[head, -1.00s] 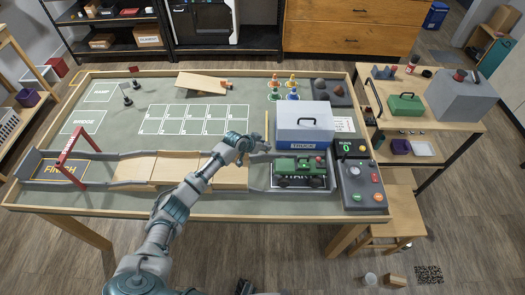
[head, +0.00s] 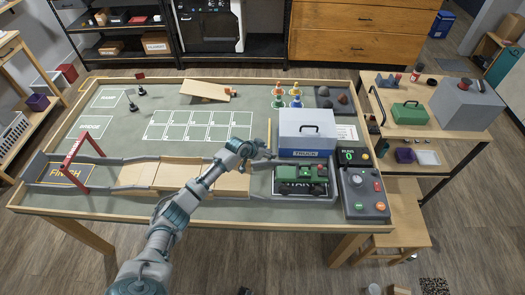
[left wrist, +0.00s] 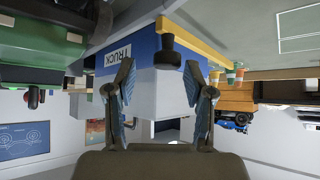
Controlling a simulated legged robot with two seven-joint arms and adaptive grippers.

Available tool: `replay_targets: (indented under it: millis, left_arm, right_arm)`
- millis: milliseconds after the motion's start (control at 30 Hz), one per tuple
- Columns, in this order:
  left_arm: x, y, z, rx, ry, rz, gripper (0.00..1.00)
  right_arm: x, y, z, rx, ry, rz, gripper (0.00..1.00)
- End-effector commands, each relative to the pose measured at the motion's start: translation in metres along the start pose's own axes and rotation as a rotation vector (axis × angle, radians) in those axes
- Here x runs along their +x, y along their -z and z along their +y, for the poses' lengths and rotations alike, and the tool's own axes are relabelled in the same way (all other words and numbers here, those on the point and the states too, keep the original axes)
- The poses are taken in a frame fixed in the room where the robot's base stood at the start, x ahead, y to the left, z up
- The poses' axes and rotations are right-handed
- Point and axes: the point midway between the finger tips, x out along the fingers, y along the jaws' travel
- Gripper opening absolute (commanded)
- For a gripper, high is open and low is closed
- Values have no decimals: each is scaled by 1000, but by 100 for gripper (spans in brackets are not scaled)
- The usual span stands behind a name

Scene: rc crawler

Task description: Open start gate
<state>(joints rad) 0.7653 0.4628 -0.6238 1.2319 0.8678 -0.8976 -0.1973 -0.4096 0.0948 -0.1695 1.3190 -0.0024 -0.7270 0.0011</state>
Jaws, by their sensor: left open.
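The start gate shows as a thin yellow bar (head: 269,131) beside the left side of the white and blue truck box. In the left wrist view the yellow bar (left wrist: 205,50) runs across the top, with a dark round knob (left wrist: 167,45) hanging near it. My left gripper (head: 267,153) is at the near end of the bar. In the left wrist view its two fingers (left wrist: 168,92) are spread apart, with the knob ahead of the gap and nothing held. I cannot tell whether the fingers touch the knob. My right gripper is not in view.
A green crawler (head: 302,174) stands on the start pad, right of my gripper. The truck box (head: 306,130) stands behind it. A control panel (head: 363,192) is at the right. Wooden track pieces (head: 165,173) lead left to the red finish arch (head: 75,158).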

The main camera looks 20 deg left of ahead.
Motion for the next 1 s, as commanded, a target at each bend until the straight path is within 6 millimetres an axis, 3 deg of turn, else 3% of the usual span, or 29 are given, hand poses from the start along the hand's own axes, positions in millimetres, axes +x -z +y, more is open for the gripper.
replay_targets:
  millis: [300,500,1000]
  left_arm:
    - [-66,2,2,4,1,0,53]
    - [-94,4,6,5,1,-3,53]
    - [-102,4,4,3,-1,-3,53]
  right_arm:
    - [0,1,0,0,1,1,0]
    - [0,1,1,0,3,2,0]
    - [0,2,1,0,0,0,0]
